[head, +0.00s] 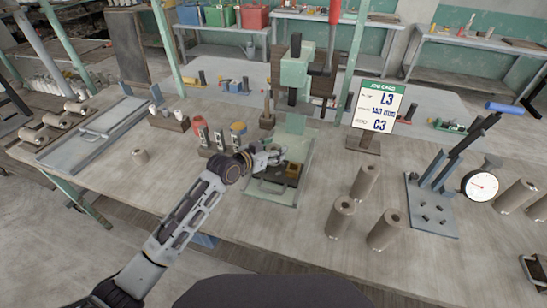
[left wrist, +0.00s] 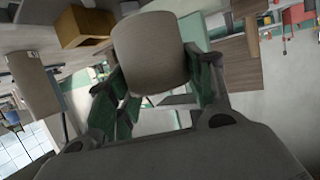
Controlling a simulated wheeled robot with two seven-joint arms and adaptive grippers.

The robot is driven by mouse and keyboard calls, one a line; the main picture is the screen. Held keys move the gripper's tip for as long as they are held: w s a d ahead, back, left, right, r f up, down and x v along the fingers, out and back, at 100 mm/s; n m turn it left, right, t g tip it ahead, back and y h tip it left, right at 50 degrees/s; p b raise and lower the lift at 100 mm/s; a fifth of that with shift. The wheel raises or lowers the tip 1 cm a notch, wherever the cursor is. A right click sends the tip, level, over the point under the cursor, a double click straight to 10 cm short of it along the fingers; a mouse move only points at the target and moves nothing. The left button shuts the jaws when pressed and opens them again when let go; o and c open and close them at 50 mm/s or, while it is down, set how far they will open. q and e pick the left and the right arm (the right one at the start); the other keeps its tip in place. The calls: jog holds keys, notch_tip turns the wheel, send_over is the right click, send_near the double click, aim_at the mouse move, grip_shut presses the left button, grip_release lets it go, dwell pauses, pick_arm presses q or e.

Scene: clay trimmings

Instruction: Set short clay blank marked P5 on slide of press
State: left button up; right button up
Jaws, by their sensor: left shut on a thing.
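My right gripper is not in view.
Tall clay cylinders (head: 341,218) stand right of the press. A job card (head: 378,108) reads L3 and C3. A lever tool (head: 430,205) and dial gauge (head: 480,185) are at right. The table front left of the plate is clear.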

pick_arm(q)
jog(key=shift+f, duration=0.25)
notch_tip(320, 180, down, 2)
jog(key=shift+f, duration=0.7)
jog(key=o, duration=0.9)
jog(key=shift+f, duration=0.1)
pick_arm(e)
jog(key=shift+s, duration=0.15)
